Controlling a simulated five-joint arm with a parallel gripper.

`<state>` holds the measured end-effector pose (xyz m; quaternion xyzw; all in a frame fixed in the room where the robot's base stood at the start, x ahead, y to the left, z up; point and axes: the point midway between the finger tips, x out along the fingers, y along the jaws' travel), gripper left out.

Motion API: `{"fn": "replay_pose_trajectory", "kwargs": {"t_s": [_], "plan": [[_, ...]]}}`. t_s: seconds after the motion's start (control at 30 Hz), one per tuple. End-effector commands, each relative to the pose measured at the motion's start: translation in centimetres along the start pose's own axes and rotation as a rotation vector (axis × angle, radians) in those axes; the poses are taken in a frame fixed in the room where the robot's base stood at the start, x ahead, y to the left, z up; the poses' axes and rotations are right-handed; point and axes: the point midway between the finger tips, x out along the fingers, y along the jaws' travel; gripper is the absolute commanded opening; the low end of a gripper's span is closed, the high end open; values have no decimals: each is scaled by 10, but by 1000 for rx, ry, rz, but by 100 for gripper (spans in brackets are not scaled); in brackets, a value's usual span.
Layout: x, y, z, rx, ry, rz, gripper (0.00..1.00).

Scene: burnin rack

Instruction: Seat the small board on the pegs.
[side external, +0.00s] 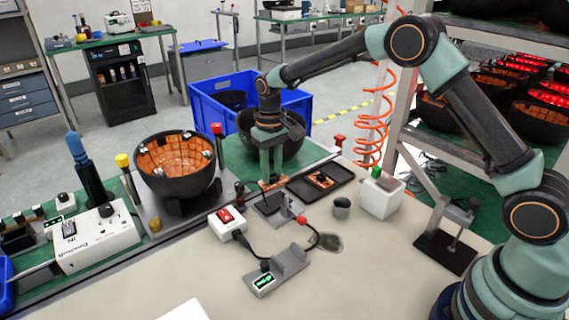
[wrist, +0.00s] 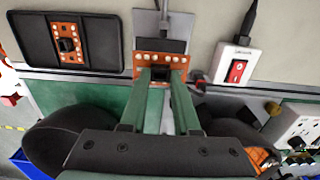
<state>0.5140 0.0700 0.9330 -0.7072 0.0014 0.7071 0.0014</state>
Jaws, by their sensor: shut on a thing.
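My gripper (side external: 272,180) points down and is shut on a small orange board (side external: 264,186). In the wrist view, the board (wrist: 146,66) sits at the tips of my green fingers (wrist: 163,77), with a row of pale dots and a dark part in its middle. I cannot tell whether board and fixture touch. The pegs are not clearly visible.
A dark tray (side external: 342,175) beside the fixture holds another orange board (side external: 322,180). A white box with a red switch (side external: 227,222) stands on the other side.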

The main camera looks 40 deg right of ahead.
Motion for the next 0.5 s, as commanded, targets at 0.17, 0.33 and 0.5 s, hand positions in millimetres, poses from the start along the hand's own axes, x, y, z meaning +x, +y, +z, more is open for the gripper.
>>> {"fn": "replay_pose_trajectory", "kwargs": {"t_s": [0.17, 0.33, 0.5], "plan": [[17, 0, 1, 1, -3, 0, 0], [30, 0, 0, 1, -2, 0, 0], [38, 0, 0, 1, -2, 0, 0]]}}
